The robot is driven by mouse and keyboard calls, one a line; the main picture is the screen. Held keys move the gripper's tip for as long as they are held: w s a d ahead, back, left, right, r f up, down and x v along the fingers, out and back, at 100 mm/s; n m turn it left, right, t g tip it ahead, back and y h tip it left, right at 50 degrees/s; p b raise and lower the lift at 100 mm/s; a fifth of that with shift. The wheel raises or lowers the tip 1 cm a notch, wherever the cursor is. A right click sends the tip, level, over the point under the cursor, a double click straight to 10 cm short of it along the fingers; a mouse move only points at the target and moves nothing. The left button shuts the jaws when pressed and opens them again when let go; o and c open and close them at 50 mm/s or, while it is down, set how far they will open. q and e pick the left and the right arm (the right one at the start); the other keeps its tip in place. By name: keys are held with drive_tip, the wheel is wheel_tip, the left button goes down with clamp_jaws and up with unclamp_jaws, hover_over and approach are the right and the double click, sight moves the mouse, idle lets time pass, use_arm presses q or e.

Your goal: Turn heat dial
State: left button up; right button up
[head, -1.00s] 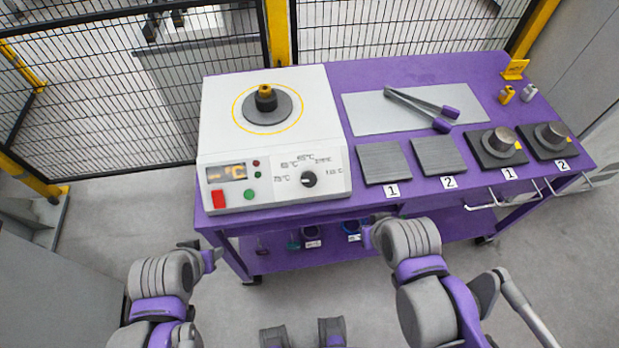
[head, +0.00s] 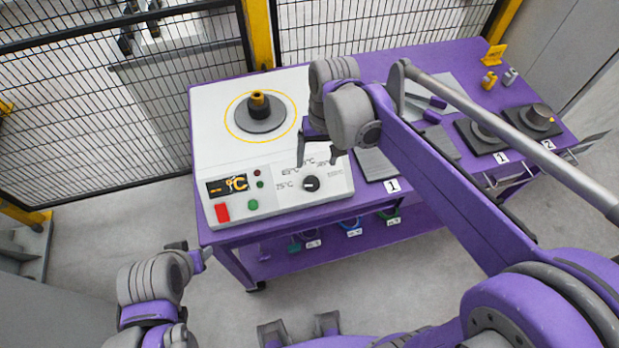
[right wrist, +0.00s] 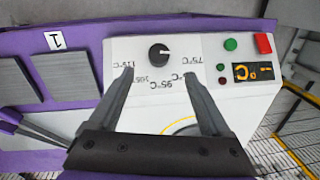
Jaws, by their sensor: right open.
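The black heat dial (head: 310,183) sits on the sloped front panel of the white heater (head: 325,197), ringed by printed temperatures from 75°C upward. Its pointer setting is too small to read surely. My right gripper (head: 319,158) is open and empty, above the panel just behind the dial. In the right wrist view the dial (right wrist: 158,53) lies beyond and between the two spread fingertips (right wrist: 158,73), with no contact seen. My left gripper (head: 190,252) is low at the left, in front of the table and away from the heater; its jaw opening is unclear.
A dark cone with a brass top (head: 259,104) stands on the heater's round plate. The panel has a lit display (head: 227,186), red button (head: 222,212) and green button (head: 252,204). My right arm hides part of the purple table's plates and tool. Mesh fencing (head: 110,120) stands behind.

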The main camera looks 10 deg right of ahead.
sight(313, 184)
use_arm(q)
drive_tip(key=shift+s+f+b, duration=0.25)
drive_tip(key=shift+f+b, duration=0.15)
drive_tip(key=shift+f, duration=0.15)
use_arm(e)
drive_tip(key=f, duration=0.6)
drive_tip(key=a+f, duration=0.1)
drive_tip(key=f, duration=0.3)
clamp_jaws()
